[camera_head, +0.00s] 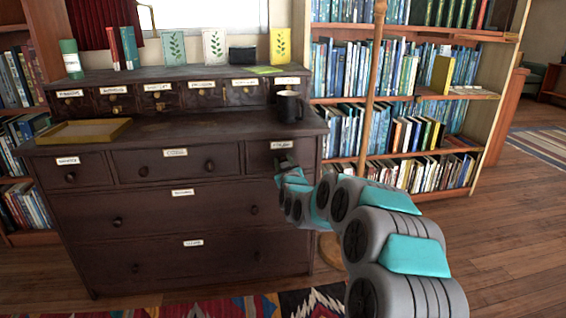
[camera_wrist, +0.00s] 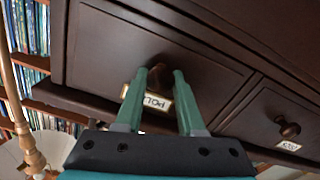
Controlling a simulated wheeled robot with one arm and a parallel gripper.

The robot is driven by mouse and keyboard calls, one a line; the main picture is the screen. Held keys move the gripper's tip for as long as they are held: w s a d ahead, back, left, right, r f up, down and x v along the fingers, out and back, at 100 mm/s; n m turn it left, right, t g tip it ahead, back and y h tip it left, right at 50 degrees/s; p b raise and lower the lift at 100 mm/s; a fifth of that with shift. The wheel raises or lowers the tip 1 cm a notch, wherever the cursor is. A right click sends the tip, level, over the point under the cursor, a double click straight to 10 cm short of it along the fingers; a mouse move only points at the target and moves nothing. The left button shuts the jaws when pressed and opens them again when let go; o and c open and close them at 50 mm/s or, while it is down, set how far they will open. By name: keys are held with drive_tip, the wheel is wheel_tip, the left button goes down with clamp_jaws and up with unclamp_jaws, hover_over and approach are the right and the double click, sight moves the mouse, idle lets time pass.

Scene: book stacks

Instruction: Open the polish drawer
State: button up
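The polish drawer (camera_head: 259,157) is the small top-right drawer of a dark wooden chest, and it looks shut. In the wrist view its brown front (camera_wrist: 105,50) fills the upper middle, with a label starting "POL" (camera_wrist: 156,102) partly behind my fingers. My gripper (camera_wrist: 160,78) has its two green fingers on either side of the drawer's knob (camera_wrist: 160,72). The knob fills most of the gap between the fingertips; I cannot tell whether both fingers press on it. In the head view my gripper (camera_head: 284,166) is at the drawer front, and my arm hides part of the chest.
A dark mug (camera_head: 289,107) stands on the chest top above the drawer, and a yellow tray (camera_head: 85,131) lies at the left. A wooden pole (camera_head: 371,80) stands right of the chest, close to my arm. Bookshelves (camera_head: 480,92) are behind it. Open floor lies right.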

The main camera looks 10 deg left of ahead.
clamp_jaws()
idle(0.9)
